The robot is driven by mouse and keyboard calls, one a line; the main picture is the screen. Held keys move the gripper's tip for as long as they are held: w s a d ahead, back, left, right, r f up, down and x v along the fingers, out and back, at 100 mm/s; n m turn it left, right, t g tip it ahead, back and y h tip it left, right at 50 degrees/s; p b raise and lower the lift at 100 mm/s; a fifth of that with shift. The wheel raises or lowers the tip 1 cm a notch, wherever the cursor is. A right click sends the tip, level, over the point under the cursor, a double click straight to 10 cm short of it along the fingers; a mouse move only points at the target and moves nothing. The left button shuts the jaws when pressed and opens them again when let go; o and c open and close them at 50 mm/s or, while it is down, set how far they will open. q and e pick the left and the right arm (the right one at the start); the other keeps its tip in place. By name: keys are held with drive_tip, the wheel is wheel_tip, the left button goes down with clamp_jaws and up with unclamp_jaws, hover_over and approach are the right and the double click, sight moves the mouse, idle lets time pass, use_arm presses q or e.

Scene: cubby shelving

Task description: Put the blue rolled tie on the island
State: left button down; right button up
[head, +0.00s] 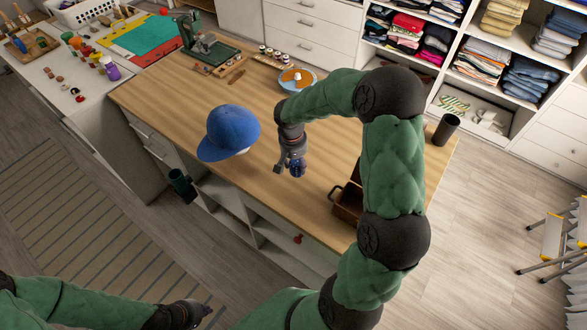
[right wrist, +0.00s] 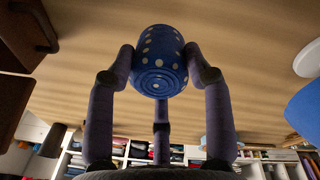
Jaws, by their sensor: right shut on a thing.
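The blue rolled tie (right wrist: 160,60), blue with white dots and a spiral end, is gripped between the fingers of my right gripper (right wrist: 160,75) in the right wrist view. In the head view my right gripper (head: 292,165) is over the wooden top of the island (head: 190,105), with a small part of the blue tie (head: 298,168) showing at its fingertips. I cannot tell whether the tie touches the wood. My left gripper (head: 190,314) is low at the bottom of the head view, away from the island; its fingers are too unclear to read.
A blue cap (head: 230,132) stands left of my right gripper. A brown box (head: 348,203) with a handle is to the right, partly behind my arm. A dark cup (head: 446,128) stands at the right end. A blue plate (head: 297,80) and a green tool (head: 203,48) are farther back. Wood between is clear.

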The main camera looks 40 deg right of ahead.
sight(293, 167)
drive_tip(key=shift+w+a+f, duration=0.2)
drive_tip(key=shift+w+f, duration=0.35)
drive_tip(key=shift+f, duration=0.1)
drive_tip(key=shift+f+b, duration=0.35)
drive_tip(key=shift+f, duration=1.25)
drive_tip(key=o, duration=1.2)
drive_tip(key=shift+r, duration=0.35)
drive_tip(key=r, duration=0.3)
drive_tip(key=a+r+p, duration=0.1)
drive_tip(key=r, duration=0.7)
drive_tip(key=shift+a+r+p, duration=0.2)
drive_tip(key=shift+p, duration=0.2)
